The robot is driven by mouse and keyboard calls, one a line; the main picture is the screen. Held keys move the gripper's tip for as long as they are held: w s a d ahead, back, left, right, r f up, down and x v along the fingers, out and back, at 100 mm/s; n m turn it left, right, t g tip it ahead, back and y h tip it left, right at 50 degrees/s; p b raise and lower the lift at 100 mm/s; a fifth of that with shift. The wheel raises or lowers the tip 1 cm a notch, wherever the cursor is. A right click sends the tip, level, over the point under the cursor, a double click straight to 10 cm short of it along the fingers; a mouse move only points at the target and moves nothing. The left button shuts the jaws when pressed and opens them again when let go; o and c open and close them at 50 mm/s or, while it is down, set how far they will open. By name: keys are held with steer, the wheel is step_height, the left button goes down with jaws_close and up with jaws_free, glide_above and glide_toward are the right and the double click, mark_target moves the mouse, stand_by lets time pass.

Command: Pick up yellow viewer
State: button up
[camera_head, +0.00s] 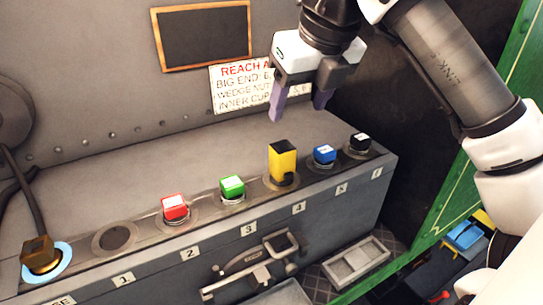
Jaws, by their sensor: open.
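The yellow viewer (282,163) stands upright on a round seat above the label 4 on the grey bench ledge. It is a yellow block with a dark top and a dark part low on its right side. My gripper (298,110) is above the viewer and slightly to its right, pointing down. Its two purple-grey fingers are apart with nothing between them. The gripper does not touch the viewer.
A green block (232,187) and a red block (175,207) stand left of the viewer. A blue block (324,154) and a black block (359,142) stand right. A wall sign (232,88) is behind.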

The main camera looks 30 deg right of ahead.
mark_target(284, 147)
steer(key=b+x, duration=0.4)
steer(key=x, duration=0.4)
steer(key=shift+s+f+b, duration=0.15)
steer(key=shift+b, duration=0.15)
steer(key=shift+b+x, duration=1.1)
steer(key=shift+x, duration=1.6)
steer(key=shift+c, duration=0.4)
jaws_close()
steer(key=shift+r, duration=0.2)
